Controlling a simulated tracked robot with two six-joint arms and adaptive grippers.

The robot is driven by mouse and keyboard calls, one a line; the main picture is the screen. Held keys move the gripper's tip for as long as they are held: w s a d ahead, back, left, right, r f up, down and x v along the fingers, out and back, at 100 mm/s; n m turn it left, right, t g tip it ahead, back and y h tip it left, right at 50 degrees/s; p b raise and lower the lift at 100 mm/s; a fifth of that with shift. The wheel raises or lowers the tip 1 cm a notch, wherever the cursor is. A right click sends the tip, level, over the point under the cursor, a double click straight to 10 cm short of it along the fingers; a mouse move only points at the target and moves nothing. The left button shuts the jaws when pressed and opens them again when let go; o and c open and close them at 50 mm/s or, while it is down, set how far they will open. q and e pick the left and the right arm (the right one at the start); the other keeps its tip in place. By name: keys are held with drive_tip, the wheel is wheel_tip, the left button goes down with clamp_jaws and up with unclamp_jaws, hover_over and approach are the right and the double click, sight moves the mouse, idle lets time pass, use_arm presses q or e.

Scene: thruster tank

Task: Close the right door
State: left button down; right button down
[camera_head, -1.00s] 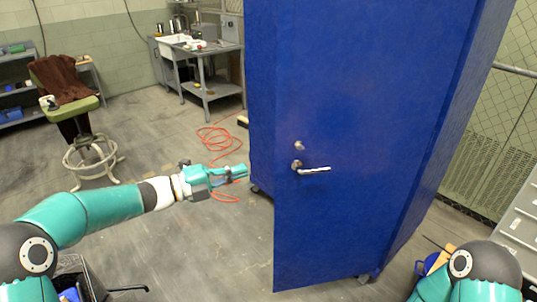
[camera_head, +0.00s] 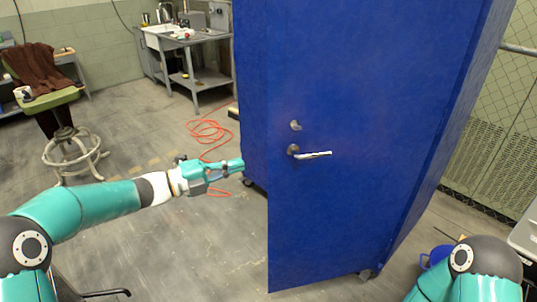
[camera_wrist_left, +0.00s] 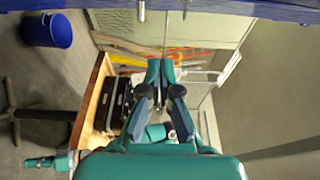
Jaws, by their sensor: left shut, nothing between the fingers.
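The right door (camera_head: 340,200) is the tall blue panel of a blue cabinet, with a silver lever handle (camera_head: 310,154) and a round lock above it. Its free left edge stands out in front of the narrower blue panel (camera_head: 252,100) to its left, so it looks partly open. My left gripper (camera_head: 240,164) is shut and empty, left of the door at about handle height. Its tips overlap the cabinet's left edge in the picture; I cannot tell whether they touch. In the left wrist view, the closed fingers (camera_wrist_left: 166,70) point toward a blue edge (camera_wrist_left: 230,12) at the top. My right gripper is out of view.
An orange hose (camera_head: 208,131) lies on the floor behind my left gripper. A stool (camera_head: 65,125) stands at the left and a grey bench (camera_head: 190,60) at the back. A blue bucket (camera_wrist_left: 47,30) shows in the left wrist view.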

sight(269, 155)
use_arm(q)
drive_tip(key=w+d+p, duration=0.5)
drive_tip(key=w+d, duration=0.2)
drive_tip(key=w, duration=0.1)
drive_tip(key=shift+w+d, duration=0.15)
drive_tip(key=shift+w, duration=0.15)
